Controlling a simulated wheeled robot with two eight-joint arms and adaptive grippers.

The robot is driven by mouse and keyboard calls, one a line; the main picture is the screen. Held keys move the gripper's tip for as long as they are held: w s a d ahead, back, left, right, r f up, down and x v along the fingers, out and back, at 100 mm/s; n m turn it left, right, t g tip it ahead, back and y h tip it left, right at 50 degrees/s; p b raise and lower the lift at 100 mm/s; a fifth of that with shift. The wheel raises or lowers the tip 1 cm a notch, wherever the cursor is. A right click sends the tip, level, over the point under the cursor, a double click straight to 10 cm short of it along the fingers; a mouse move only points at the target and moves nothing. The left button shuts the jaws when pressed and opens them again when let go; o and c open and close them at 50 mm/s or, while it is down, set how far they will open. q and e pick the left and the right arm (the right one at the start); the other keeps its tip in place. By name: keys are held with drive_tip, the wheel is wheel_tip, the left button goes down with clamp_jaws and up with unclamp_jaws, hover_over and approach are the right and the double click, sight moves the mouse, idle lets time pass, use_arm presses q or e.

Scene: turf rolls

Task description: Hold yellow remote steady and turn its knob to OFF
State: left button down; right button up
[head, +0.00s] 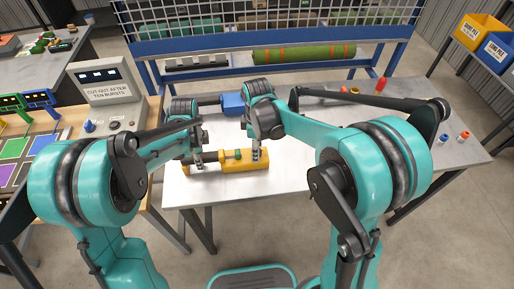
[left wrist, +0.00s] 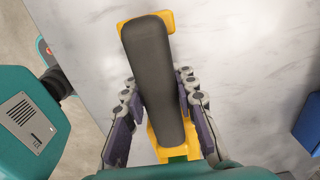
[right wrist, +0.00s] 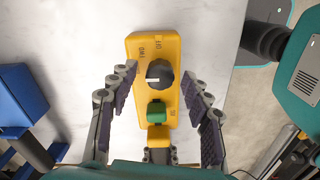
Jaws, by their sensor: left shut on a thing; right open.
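The yellow remote (head: 230,161) lies on the white table in front of me. Its dark grip (left wrist: 152,62) fills the middle of the left wrist view. My left gripper (head: 196,160) is shut on this grip, a finger on each side. In the right wrist view, the remote's yellow face (right wrist: 137,68) carries a black knob (right wrist: 160,70) and a green button (right wrist: 157,110). The knob's white line points left; OFF is printed above the knob, FWD at its upper left. My right gripper (right wrist: 158,86) is open, its fingers either side of the remote near the knob, apparently not touching it.
A blue object (head: 233,104) stands on the table behind the remote. Small red and yellow items (head: 381,84) stand at the back right. A blue rack with a green roll (head: 305,54) is behind. A console (head: 107,82) is at left. The table's right half is mostly clear.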

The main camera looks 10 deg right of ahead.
clamp_jaws()
drive_tip(key=shift+m, duration=0.3)
drive_tip(key=m, duration=0.3)
drive_tip(key=shift+m, duration=0.4)
drive_tip(key=m, duration=0.9)
drive_tip(key=shift+m, duration=2.2)
